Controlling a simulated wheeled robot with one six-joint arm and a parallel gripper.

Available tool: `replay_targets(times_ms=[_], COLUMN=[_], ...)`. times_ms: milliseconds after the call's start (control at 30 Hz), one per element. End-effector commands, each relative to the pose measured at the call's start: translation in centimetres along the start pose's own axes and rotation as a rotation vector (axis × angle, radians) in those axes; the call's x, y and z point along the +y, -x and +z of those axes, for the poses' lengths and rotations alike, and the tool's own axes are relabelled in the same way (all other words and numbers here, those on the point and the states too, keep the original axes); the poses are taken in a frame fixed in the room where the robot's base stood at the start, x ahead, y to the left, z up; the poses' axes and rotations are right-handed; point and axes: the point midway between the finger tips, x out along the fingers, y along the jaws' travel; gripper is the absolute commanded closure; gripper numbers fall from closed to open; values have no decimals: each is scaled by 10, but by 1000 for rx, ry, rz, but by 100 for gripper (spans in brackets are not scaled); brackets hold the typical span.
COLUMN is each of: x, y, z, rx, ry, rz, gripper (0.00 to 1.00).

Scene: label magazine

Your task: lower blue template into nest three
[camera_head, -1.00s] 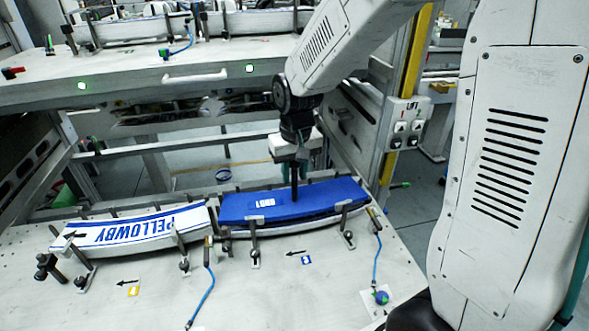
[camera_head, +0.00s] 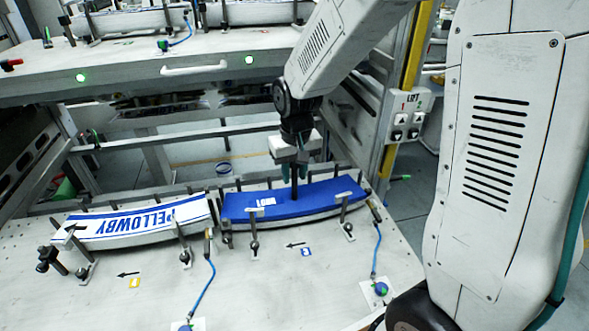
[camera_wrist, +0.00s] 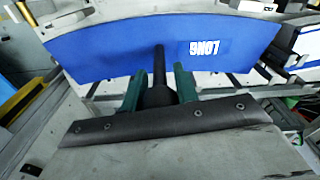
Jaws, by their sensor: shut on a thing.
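The blue template (camera_head: 325,195) is a long curved panel with a white word patch, seen inverted in the head view. It lies level along the right-hand nest (camera_head: 285,221) on the lower deck, between its upright clamps and pins. From here I see no clear gap under it, but contact is hard to confirm. The template fills the top of the wrist view (camera_wrist: 110,48). My gripper (camera_head: 296,177) is above its middle, shut on the template's dark upright handle (camera_wrist: 160,75). The nest's floor is hidden under the template.
The left nest holds a white PELLOWBY label stack (camera_head: 130,226), close beside the template's left end. Clamps (camera_head: 253,240) stand along the front edge. Blue hoses (camera_head: 376,255) cross the front deck. An upper shelf (camera_head: 130,80) and a yellow post (camera_head: 400,95) stand behind.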

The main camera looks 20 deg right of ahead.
Motion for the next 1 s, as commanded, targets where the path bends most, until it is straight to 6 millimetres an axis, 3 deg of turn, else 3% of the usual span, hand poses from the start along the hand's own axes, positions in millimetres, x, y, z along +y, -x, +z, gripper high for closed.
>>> replay_targets(times_ms=[267,300,400,733,1000], x=[0,0,0,0,0], y=[-7,-7,-7,-2,41], z=[0,0,0,0,0], rx=[0,1,1,1,5], ry=[0,0,0,0,0], rz=[0,0,0,0,0], gripper=[100,68,45,45,45])
